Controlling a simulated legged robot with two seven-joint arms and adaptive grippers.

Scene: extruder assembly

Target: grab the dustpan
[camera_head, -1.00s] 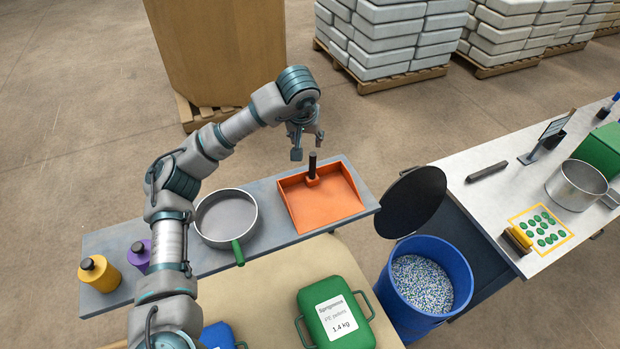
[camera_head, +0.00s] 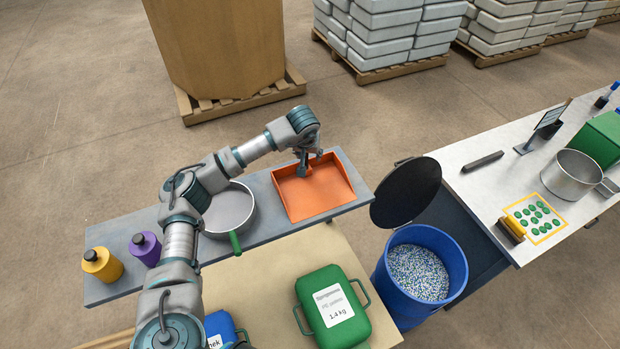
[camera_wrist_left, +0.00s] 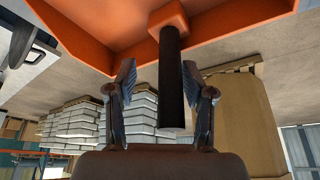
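The orange dustpan (camera_head: 318,196) lies on the grey shelf at its right end. Its black handle (camera_wrist_left: 171,85) stands up from an orange socket and shows in the left wrist view between the two fingers. My left gripper (camera_head: 305,168) is at the handle, over the back of the dustpan. In the left wrist view the fingers of the left gripper (camera_wrist_left: 163,95) are apart on either side of the handle, with gaps to both sides. In the head view the gripper mostly hides the handle. My right gripper is not in view.
On the grey shelf (camera_head: 275,222), a pan (camera_head: 228,208) with a green handle sits left of the dustpan. Purple (camera_head: 145,249) and yellow (camera_head: 101,265) bottles stand further left. A blue bin (camera_head: 424,275) with its black lid (camera_head: 406,193) raised stands to the right.

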